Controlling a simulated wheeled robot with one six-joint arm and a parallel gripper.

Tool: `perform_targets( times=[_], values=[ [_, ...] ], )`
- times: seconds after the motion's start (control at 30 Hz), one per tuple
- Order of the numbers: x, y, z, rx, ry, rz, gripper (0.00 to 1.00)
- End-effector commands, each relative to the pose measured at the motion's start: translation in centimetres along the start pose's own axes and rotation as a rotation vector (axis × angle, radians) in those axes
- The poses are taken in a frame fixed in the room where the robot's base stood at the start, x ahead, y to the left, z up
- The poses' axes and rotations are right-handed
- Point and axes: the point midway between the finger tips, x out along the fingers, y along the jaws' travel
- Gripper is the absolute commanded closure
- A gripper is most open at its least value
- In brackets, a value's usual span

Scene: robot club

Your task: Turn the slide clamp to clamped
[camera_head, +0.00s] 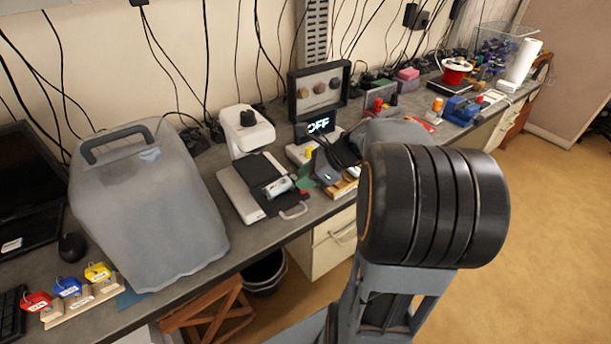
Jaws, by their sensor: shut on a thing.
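My arm's large black joint fills the right middle of the view, and the arm reaches past it to the bench. My gripper (326,168) shows small and partly covered at the bench's front, in front of a dark display reading OFF. Its dark jaws are shut on the slide clamp, which is mostly hidden by them and by my arm. The clamp's handle position cannot be made out. A small yellow part (309,152) shows beside the jaws.
A grey translucent container (150,205) stands at left. A white device with a black knob (247,130) and a flat grey unit (238,190) stand left of my gripper. A framed panel with three knobs (319,90) rises behind. The bench (215,262) is crowded; the floor at right is clear.

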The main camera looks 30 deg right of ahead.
Motion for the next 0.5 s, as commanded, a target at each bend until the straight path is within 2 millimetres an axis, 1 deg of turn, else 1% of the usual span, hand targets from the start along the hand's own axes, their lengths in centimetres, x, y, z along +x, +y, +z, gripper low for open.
perform_targets(
  times=[0.5],
  values=[
    [-0.06,-0.18,0.24,-0.300,-0.002,0.315,0.98]
  ],
)
